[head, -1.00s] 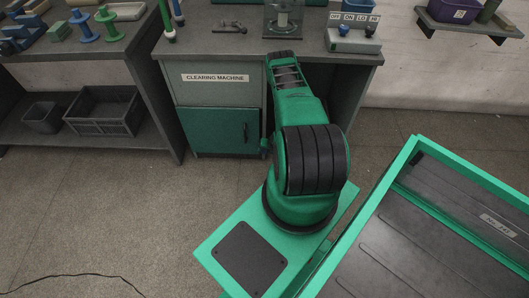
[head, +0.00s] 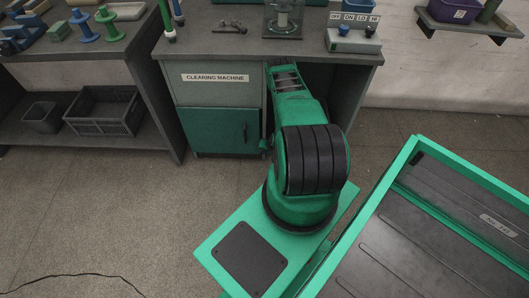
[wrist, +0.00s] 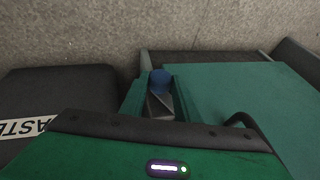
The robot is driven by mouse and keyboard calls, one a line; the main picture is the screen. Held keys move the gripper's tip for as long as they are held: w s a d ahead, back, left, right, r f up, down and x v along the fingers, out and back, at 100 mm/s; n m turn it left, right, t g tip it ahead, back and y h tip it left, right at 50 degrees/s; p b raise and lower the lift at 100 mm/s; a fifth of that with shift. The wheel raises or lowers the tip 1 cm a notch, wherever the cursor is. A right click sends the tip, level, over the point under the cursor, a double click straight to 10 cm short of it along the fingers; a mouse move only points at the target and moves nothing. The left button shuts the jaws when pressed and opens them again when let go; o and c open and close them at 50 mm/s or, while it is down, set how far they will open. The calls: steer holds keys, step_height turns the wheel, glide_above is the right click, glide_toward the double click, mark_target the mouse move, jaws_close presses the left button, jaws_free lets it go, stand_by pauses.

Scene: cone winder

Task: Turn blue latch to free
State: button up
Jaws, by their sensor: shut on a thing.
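The blue latch (wrist: 160,79) shows in the wrist view as a short round blue knob, just above centre. It sits beside the green cabinet (wrist: 225,90), near its left edge. My gripper (wrist: 160,103) reaches up from the bottom of the wrist view and is shut on the latch; grey finger surfaces show just below the blue part. The lower part of the latch is hidden, so its turn angle cannot be read. In the head view my gripper and the latch are hidden behind my arm, under the bench.
A black box with a partly visible "WASTE" label (wrist: 50,95) is at the left in the wrist view. A dark door handle (wrist: 243,121) is at the right. The head view shows the clearing machine bench (head: 300,47) above my forearm. Open floor (head: 110,215) lies left.

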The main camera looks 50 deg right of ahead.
steer(key=shift+s+d, duration=0.1)
steer(key=shift+s, duration=0.05)
steer(key=shift+s+d+f+t+y, duration=0.15)
steer(key=shift+d+t+y, duration=0.05)
steer(key=shift+t+y, duration=0.35)
steer(key=shift+s+d+f+m+t+y, duration=0.1)
steer(key=shift+m+t+y, duration=0.2)
steer(key=shift+t+y, duration=0.35)
steer(key=shift+s+d+f+m+t+y, duration=0.1)
steer(key=shift+m+t+y, duration=0.2)
steer(key=shift+t, duration=0.5)
steer(key=o, duration=1)
steer(key=shift+o, duration=0.2)
steer(key=v, duration=1)
steer(key=shift+s, duration=0.4)
steer(key=shift+d+r, duration=0.1)
